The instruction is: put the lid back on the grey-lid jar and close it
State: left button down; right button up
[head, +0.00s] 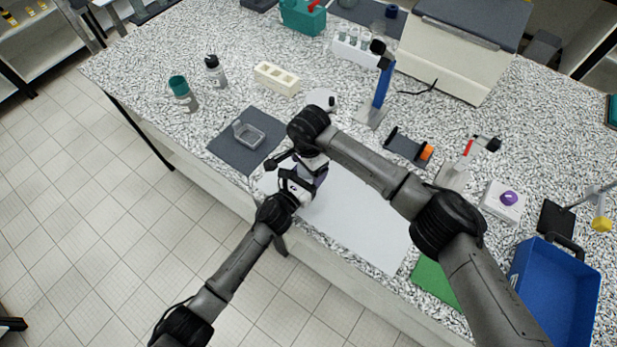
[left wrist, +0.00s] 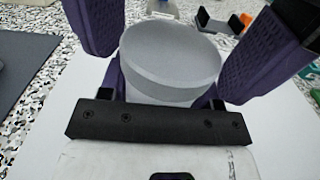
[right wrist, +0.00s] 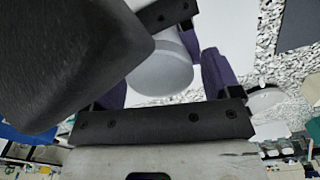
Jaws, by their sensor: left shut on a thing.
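The grey-lid jar (left wrist: 160,92) stands over the white mat, and its body is between the purple fingers of my left gripper (head: 297,188). The flat grey lid (left wrist: 172,52) sits on top of the jar; how tightly it is seated I cannot tell. My left gripper is shut on the jar. My right gripper (right wrist: 165,85) comes from above, its fingers spread on either side of the lid (right wrist: 160,72), with a narrow gap showing on one side. In the head view my grippers and right arm mostly hide the jar.
The white mat (head: 350,222) has free room to the right. A dark mat with a grey tray (head: 250,135) lies to the left. A cream block (head: 277,79), two bottles and a blue stand (head: 382,85) are behind. A blue bin (head: 553,295) is at the right.

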jog(key=shift+o, duration=0.5)
jog(key=shift+r, duration=2.25)
jog(key=shift+c, duration=0.2)
jog(key=shift+r, duration=0.1)
jog(key=shift+c, duration=0.3)
jog(key=shift+r+n, duration=1.6)
jog(key=shift+r, duration=0.05)
jog(key=shift+f, duration=0.1)
jog(key=shift+f, duration=3.9)
